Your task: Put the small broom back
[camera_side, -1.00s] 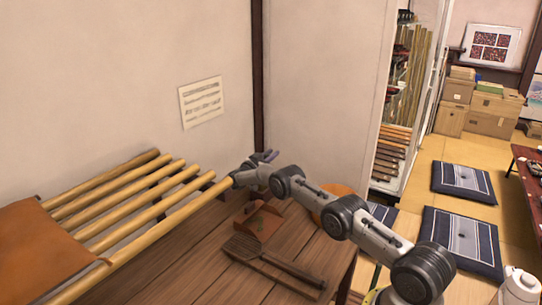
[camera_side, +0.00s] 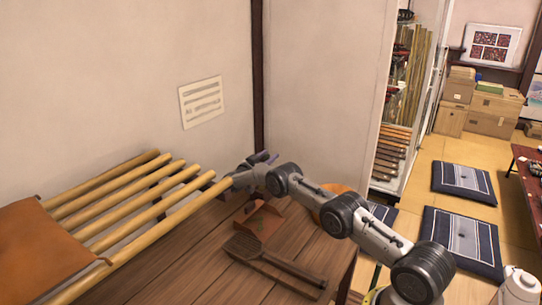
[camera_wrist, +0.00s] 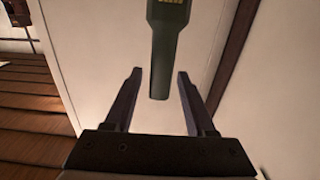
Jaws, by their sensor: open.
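A dark brown tool with a broad ribbed head and a straight handle (camera_side: 272,260) lies flat on the wooden table; it may be the small broom, but I cannot tell for sure. My gripper (camera_side: 266,157) is above the back of the table, near the wall and apart from that tool. In the wrist view my gripper (camera_wrist: 160,77) is open. A dark green tapered object with yellow marks (camera_wrist: 167,45) reaches down between the fingertips, with gaps at both sides. Its upper part is out of frame, and I cannot make it out in the side view.
A reddish-brown dustpan-like piece (camera_side: 259,221) sits on the table (camera_side: 205,262) below my gripper. Bamboo poles (camera_side: 150,221) with a brown leather sheet (camera_side: 40,245) fill the left. A round orange-brown item (camera_side: 333,190) is partly behind my arm. The wall (camera_side: 180,50) stands close behind.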

